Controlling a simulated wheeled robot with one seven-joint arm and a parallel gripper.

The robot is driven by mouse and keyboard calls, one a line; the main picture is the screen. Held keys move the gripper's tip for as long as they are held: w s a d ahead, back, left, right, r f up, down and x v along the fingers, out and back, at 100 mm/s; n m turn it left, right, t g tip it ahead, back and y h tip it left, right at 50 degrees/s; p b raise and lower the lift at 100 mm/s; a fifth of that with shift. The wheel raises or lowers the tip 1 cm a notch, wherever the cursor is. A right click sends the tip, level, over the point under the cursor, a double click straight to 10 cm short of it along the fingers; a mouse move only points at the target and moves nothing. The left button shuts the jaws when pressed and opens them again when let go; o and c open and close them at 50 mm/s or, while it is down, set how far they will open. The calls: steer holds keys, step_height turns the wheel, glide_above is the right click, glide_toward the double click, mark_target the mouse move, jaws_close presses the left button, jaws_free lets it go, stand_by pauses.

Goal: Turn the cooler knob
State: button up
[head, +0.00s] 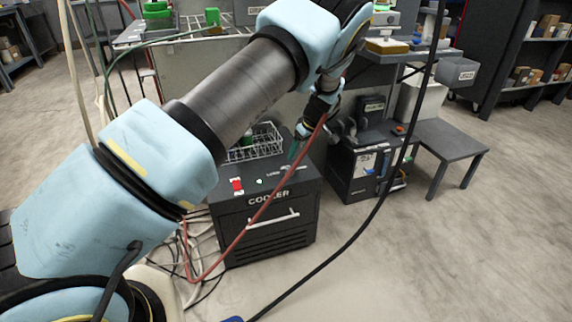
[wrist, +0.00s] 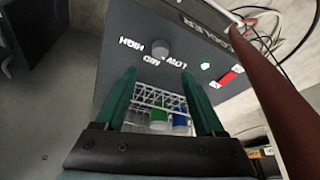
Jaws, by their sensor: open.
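The black cooler (head: 268,222) stands on the floor, with its name on the front above a white handle. In the wrist view the cooler's top panel (wrist: 130,22) carries a round grey knob (wrist: 158,48), with HIGH, MID and LOW printed around it. I cannot tell which mark the knob points to. My gripper (wrist: 160,74) is open, and the knob appears just beyond and between its teal fingertips, apparently untouched. In the head view my gripper (head: 294,149) hangs over the back of the cooler's top. I cannot make out the knob there.
A red switch (wrist: 229,78) and a green light (wrist: 206,66) sit beside the knob. A wire basket (head: 255,150) with coloured items is behind the panel. A black machine (head: 367,175) and grey stool (head: 448,146) stand to the right. Hoses and cables hang across the front.

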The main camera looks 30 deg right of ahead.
mark_target(290, 169)
steer(key=x, duration=1)
steer(key=shift+w+f, duration=0.1)
steer(key=shift+f, duration=0.3)
jaws_close()
